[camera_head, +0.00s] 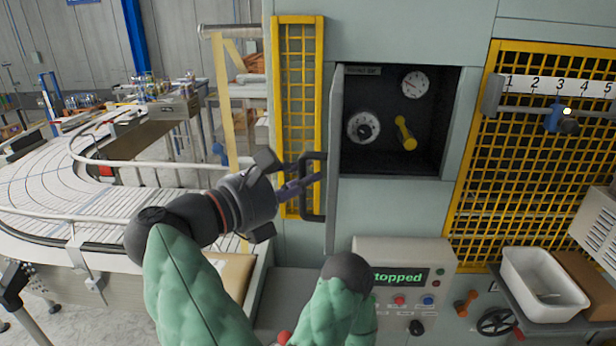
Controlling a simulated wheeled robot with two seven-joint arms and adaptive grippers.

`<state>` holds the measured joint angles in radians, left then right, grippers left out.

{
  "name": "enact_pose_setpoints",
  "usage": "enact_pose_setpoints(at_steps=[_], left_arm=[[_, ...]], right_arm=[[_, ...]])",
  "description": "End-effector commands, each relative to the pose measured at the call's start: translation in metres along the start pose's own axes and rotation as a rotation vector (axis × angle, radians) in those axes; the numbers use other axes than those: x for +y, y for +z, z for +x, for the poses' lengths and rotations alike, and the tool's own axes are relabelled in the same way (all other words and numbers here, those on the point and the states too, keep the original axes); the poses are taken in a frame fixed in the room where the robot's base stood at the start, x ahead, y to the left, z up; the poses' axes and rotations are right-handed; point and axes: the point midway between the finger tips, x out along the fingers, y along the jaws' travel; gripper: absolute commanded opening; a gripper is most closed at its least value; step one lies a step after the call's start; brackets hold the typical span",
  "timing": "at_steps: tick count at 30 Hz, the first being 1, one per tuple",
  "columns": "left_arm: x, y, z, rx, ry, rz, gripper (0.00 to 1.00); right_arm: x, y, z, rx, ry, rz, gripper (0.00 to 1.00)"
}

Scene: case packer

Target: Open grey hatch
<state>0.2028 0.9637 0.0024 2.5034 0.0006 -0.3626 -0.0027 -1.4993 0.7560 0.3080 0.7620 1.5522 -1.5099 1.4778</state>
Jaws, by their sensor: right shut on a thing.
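The grey hatch (334,150) stands open, swung out on the left side of a dark recess (385,120) in the pale green machine front. I see the hatch nearly edge-on. Its dark bar handle (313,190) sticks out to the left. My right gripper (303,185) reaches the handle from the left and is shut on it; the exact finger contact is small in the view. The open recess shows a white gauge, a round dial and a yellow lever (405,133). My left gripper is not in view.
A control panel (445,255) reading "stopped" sits below the recess. Yellow mesh guards (298,60) flank the hatch left and right. A white bin (543,283) stands at lower right. A curved conveyor (60,185) runs at left.

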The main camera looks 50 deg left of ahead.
Motion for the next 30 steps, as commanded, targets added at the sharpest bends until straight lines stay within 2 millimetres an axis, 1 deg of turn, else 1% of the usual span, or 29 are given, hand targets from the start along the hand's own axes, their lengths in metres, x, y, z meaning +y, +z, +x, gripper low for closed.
enact_pose_setpoints(at_steps=[7, 17, 18, 20, 30], left_arm=[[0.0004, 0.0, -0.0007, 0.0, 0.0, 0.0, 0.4], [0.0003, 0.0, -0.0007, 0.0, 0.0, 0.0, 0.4], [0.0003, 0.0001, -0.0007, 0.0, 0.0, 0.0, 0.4], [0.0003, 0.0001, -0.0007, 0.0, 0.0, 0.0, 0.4], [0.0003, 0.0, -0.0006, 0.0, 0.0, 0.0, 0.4]], right_arm=[[0.0035, 0.0018, -0.0009, -0.001, 0.002, 0.001, 0.0], [0.0033, 0.0023, -0.0007, -0.002, 0.001, 0.002, 0.0], [0.0033, 0.0024, -0.0007, -0.002, 0.001, 0.002, 0.29], [0.0032, 0.0024, -0.0007, -0.002, 0.001, 0.003, 0.46], [0.0035, 0.0011, -0.001, -0.001, 0.001, 0.001, 0.46]])
